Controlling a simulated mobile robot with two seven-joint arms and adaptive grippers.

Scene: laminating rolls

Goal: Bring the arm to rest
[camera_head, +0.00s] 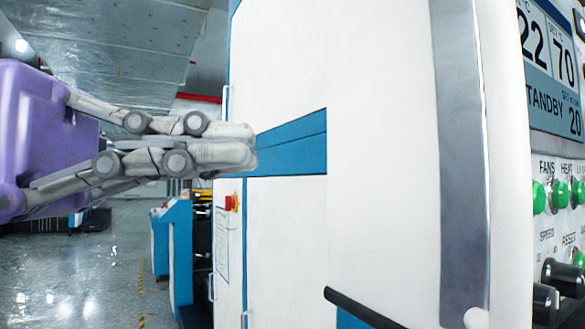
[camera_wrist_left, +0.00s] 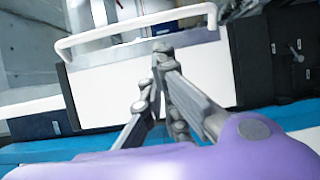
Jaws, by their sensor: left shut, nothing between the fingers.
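My left gripper (camera_head: 250,148) comes in from the left in the head view, with a purple body and grey jointed fingers. Its fingers are shut with nothing between them. It is in front of the white and blue machine cabinet (camera_head: 285,230); I cannot tell the gap between them. In the left wrist view the shut fingers (camera_wrist_left: 160,52) point up over a white panel (camera_wrist_left: 120,90) with a white bar handle (camera_wrist_left: 135,27) across its top. My right gripper is not in view.
At the right, a control panel has a display (camera_head: 552,75) reading STANDBY, green buttons (camera_head: 560,194) and black knobs (camera_head: 562,277). A black bar (camera_head: 362,309) crosses low in front of the cabinet. A blue machine (camera_head: 178,245) stands further back. The grey floor (camera_head: 75,280) at left looks clear.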

